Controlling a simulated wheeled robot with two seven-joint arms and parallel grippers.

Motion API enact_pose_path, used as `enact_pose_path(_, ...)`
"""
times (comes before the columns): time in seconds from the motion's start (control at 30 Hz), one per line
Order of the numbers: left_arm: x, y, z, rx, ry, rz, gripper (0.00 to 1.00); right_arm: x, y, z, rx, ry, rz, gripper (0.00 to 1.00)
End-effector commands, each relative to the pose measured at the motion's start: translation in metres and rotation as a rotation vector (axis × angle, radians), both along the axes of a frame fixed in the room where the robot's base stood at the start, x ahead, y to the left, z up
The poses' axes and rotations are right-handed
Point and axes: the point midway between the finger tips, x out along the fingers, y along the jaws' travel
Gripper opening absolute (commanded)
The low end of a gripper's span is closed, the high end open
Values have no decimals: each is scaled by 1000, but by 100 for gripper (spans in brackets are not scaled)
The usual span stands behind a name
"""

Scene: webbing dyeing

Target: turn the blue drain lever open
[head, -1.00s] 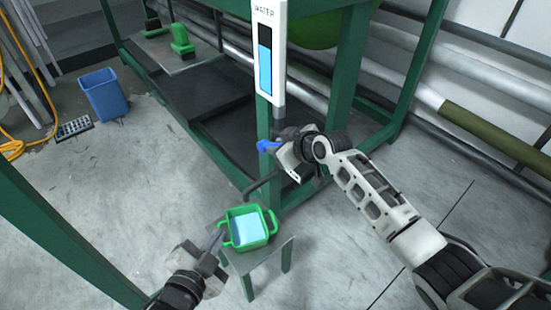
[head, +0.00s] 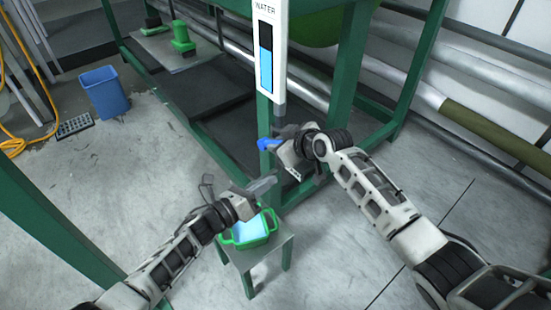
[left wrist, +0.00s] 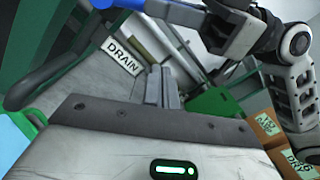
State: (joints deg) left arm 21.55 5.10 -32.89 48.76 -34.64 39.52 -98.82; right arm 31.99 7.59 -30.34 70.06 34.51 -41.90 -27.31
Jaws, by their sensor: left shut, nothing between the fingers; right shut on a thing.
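The blue drain lever (head: 268,144) sticks out to the left below the water gauge. Its blue end also shows at the top edge of the left wrist view (left wrist: 118,4). My right gripper (head: 284,150) is shut on the lever, from the right side. My left gripper (head: 268,184) is shut and empty, over the green tub and below the lever. It shows in the left wrist view too (left wrist: 162,85). The dark drain pipe (left wrist: 62,68) runs down at the left there, and my left gripper covers most of it in the head view.
The green tub (head: 232,241) holds light blue liquid and stands on a small grey stool (head: 262,262). The white water gauge (head: 283,20) shows a blue column. A green frame leg (head: 345,75) stands behind. A blue bin (head: 105,93) sits far left on open floor.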

Motion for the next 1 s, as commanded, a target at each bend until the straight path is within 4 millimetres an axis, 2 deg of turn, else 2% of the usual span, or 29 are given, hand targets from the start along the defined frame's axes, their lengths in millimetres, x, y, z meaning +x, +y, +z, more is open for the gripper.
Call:
enact_pose_path(0.1, 13, -18, 2, -2, 1, -1, 0, 0, -1, -1, -1, 1, 0, 0)
enact_pose_path(0.33, 28, -36, 3, -2, 1, 0, 0, 0, -1, -1, -1, 1, 0, 0)
enact_pose_path(0.6, 46, -27, 29, 0, 0, 1, 0, 0, -1, -1, -1, 1, 0, 0)
enact_pose_path(1.0, 49, -27, 33, -1, 3, 2, 0, 0, -1, 0, -1, 1, 0, 0)
